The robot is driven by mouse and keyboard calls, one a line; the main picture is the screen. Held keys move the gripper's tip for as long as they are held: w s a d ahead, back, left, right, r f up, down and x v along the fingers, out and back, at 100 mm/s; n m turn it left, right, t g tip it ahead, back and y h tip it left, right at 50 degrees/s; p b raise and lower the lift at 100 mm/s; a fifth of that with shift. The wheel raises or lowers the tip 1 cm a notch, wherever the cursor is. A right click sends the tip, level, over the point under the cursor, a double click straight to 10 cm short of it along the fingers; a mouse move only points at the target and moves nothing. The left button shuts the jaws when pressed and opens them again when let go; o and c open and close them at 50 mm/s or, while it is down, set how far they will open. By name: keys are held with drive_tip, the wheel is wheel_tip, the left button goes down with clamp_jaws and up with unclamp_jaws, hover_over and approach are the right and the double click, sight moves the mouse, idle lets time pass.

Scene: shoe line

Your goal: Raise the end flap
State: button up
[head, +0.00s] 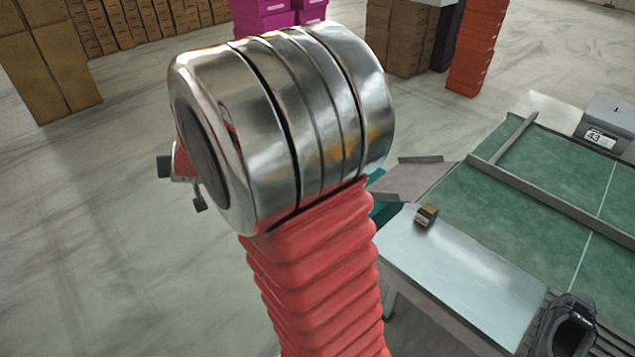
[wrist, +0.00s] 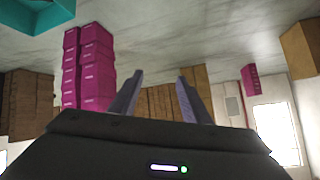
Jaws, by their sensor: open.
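A grey plate with a raised lip (head: 413,179), which looks like the end flap, sits at the near left end of the green conveyor (head: 500,200) in the head view. It slopes, and its lower left part is hidden behind my arm. My gripper (wrist: 160,76) shows in the wrist view with its two fingers apart and nothing between them. In the head view my arm hides most of the gripper; only small dark parts show at its left. The flap is not recognisable in the wrist view, and the gripper is not touching it.
A metal table (head: 465,285) beside the conveyor holds a small dark and tan block (head: 427,216). A dark shoe (head: 567,335) is at lower right. A grey box marked 43 (head: 603,122) stands across the belt. Magenta (head: 275,12), orange (head: 475,45) and brown (head: 397,38) stacks stand behind. Left floor is clear.

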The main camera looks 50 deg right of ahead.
drive_tip(key=s+d+f+m+g+h, duration=0.1)
drive_tip(key=d+f+m+h, duration=0.25)
drive_tip(key=d+f, duration=0.8)
drive_tip(key=s+d+f+m+g+h, duration=0.1)
drive_tip(key=d+f+m+g+h, duration=0.15)
drive_tip(key=d+f+h, duration=0.85)
drive_tip(key=s+d+f+m+g, duration=0.1)
drive_tip(key=s+d+f+g, duration=0.1)
drive_tip(key=s+d+f, duration=0.2)
drive_tip(key=s+d+f+m+g, duration=0.1)
drive_tip(key=s+d+f, duration=0.4)
drive_tip(key=s, duration=0.6)
drive_tip(key=s+d+f+m+g, duration=0.2)
drive_tip(key=s+d+f+g, duration=0.2)
drive_tip(key=s, duration=0.4)
drive_tip(key=shift+d+f, duration=0.15)
drive_tip(key=shift+f, duration=0.7)
drive_tip(key=shift+d, duration=0.1)
drive_tip(key=d, duration=1.3)
drive_tip(key=shift+s+d, duration=0.1)
drive_tip(key=shift+d, duration=0.2)
